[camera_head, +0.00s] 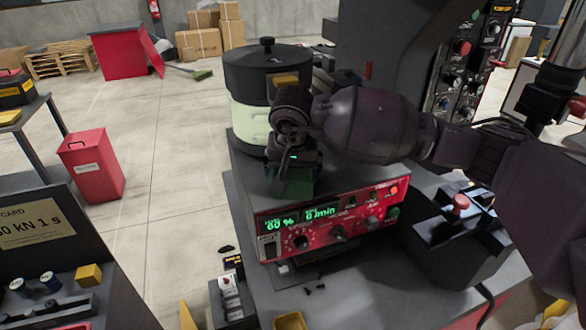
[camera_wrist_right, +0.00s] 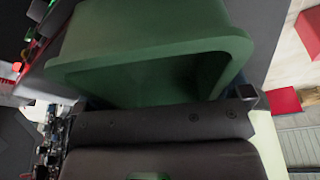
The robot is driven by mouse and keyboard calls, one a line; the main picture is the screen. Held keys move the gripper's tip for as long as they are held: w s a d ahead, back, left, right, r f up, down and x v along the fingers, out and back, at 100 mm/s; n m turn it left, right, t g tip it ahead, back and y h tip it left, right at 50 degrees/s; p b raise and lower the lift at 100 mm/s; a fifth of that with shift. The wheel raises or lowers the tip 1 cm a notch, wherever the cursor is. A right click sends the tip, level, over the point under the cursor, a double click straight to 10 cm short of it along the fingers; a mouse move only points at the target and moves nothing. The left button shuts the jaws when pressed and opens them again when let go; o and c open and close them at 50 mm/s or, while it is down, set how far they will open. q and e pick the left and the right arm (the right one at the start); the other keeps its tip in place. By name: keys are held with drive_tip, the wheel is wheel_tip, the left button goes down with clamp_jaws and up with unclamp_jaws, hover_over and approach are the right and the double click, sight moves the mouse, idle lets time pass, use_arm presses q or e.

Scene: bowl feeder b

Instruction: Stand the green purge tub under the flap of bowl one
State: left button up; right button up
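The green purge tub (camera_head: 299,186) sits low in front of the feeder bowl, at the top of the red-fronted control box. In the right wrist view its open mouth and rim (camera_wrist_right: 150,46) fill the upper middle, close to the gripper. My right gripper (camera_head: 292,160) is right above the tub in the head view and hides part of it. Its fingers appear to close on the tub's sides; the contact is partly hidden. Bowl one (camera_head: 248,119) is pale with a black lid, behind the gripper. A yellow-brown block shows at its side; the flap is not clear. My left gripper is out of view.
The control box (camera_head: 335,222) has a lit display and knobs. A dark switch box (camera_head: 460,235) stands at right. Small parts and a yellow tray (camera_head: 290,321) lie in front. A red bin (camera_head: 92,165) stands on the floor at left, with open floor beyond.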

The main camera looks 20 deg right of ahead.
drive_tip(key=shift+s+r, duration=0.1)
drive_tip(key=shift+r, duration=0.35)
drive_tip(key=b+v, duration=0.1)
drive_tip(key=v, duration=1)
drive_tip(key=shift+s+a+r+b, duration=0.1)
drive_tip(key=shift+r+b, duration=0.1)
drive_tip(key=shift+b, duration=0.1)
